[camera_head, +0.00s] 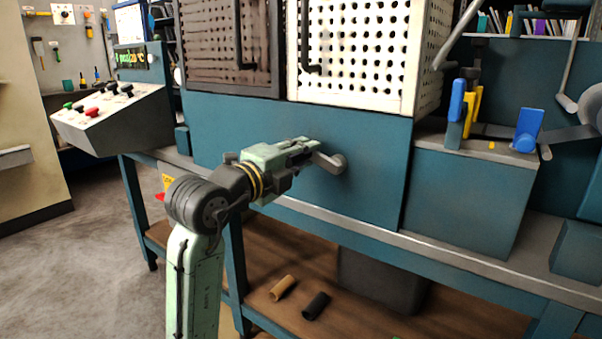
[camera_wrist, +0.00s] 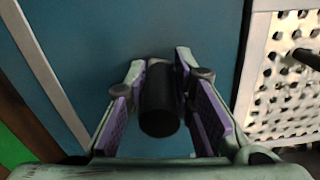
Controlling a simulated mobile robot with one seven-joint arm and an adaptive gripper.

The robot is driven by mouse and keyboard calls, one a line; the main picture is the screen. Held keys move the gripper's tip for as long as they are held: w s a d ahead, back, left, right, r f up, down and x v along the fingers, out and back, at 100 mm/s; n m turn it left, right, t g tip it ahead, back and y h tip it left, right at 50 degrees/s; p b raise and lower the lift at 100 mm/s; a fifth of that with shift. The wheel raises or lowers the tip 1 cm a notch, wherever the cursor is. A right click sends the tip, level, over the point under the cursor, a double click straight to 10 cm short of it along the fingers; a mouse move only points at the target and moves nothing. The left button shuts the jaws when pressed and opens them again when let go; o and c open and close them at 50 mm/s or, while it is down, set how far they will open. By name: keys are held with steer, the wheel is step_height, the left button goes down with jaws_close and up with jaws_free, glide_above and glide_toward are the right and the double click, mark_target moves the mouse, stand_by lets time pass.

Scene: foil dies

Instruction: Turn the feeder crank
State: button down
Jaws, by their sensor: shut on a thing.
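The feeder crank (camera_head: 335,164) is a grey arm with a round hub on the blue front panel of the machine, below the two cage doors. My gripper (camera_head: 308,151) reaches it from the left and is shut on its handle. In the wrist view, the dark cylindrical crank handle (camera_wrist: 160,108) lies between the two purple-padded fingers of my gripper (camera_wrist: 161,75). In the head view, my gripper hides most of the handle.
The dark perforated door (camera_head: 225,45) and white perforated door (camera_head: 365,55) are above the crank. A control box (camera_head: 115,120) with coloured knobs is at left. Blue and yellow clamps (camera_head: 468,112) stand at right. Two short tubes (camera_head: 316,305) lie on the brown lower shelf.

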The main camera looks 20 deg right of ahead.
steer(key=m, duration=0.1)
steer(key=r+m+b, duration=0.1)
steer(key=m, duration=0.1)
steer(key=s+r+m, duration=0.1)
steer(key=shift+d+r+m+b, duration=0.1)
steer(key=shift+d+m+b, duration=0.2)
steer(key=m, duration=0.1)
steer(key=r+m, duration=0.1)
steer(key=shift+s+d+m+b, duration=0.3)
steer(key=shift+s+d, duration=0.05)
steer(key=shift+s, duration=0.05)
steer(key=shift+s+d+m, duration=0.15)
steer(key=shift+m, duration=0.35)
steer(key=shift+s+d, duration=0.1)
steer(key=c, duration=1.5)
jaws_free()
steer(key=shift+c, duration=0.2)
steer(key=shift+o, duration=0.5)
